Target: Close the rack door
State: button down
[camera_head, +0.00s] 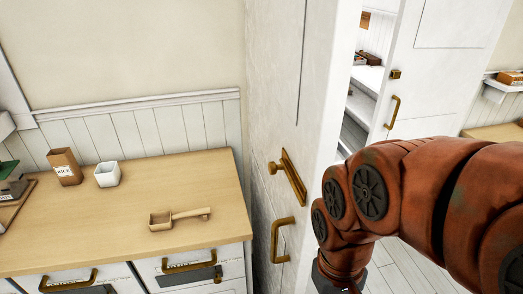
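A tall white door panel (330,75) stands in the middle, with a brass latch (291,178) and a brass pull handle (282,240). Another white door panel (445,75) stands farther back on the right, with a brass knob (395,74) and a pull handle (391,112). Between them is an open gap showing white shelves (364,76) inside the rack. I cannot tell which panel is the task's door. My red-brown arm crosses from the right and bends down in front of the gap. My gripper lies below the bottom edge, out of view.
A wooden-topped counter (110,225) with drawers is on the left. A small wall shelf (505,86) is at right. Pale plank floor (410,270) shows below my arm.

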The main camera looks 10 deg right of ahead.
aim_at(300, 54)
jog(key=i, duration=0.1)
jog(key=u, duration=0.55)
jog(key=k, duration=1.2)
jog(key=u, duration=0.85)
jog(key=i, duration=0.75)
jog(key=u, duration=0.3)
